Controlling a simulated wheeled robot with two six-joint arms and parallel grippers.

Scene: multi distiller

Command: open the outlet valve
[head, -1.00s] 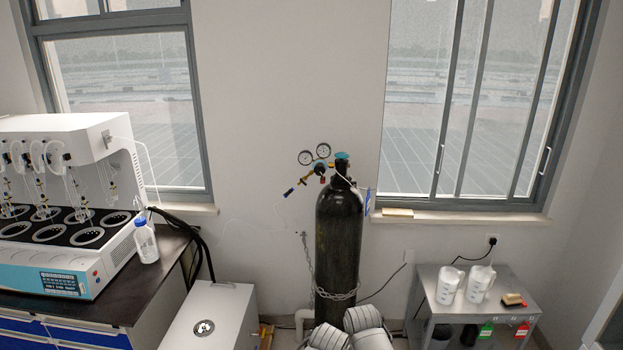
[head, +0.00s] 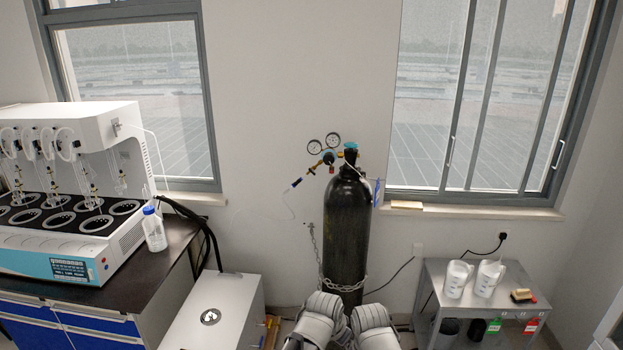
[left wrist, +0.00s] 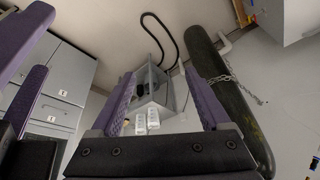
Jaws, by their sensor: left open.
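A dark gas cylinder (head: 346,225) stands upright against the wall in the head view, chained near its lower part. On its top are a cyan knob (head: 350,146) and a brass regulator (head: 322,163) with two round gauges (head: 333,140). A brass outlet with a blue and black end (head: 296,183) points left and down. My left gripper (left wrist: 160,92) is open in the left wrist view, with nothing between its purple fingers. The cylinder (left wrist: 222,95) shows there beyond its right finger. The regulator is not clear in that view.
A bench with a white distiller (head: 75,190) and a plastic bottle (head: 153,230) stands at left. A white box (head: 215,305) is on the floor left of the cylinder. A grey cart (head: 425,305) with two jugs (head: 457,278) is at right. The wall around the regulator is clear.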

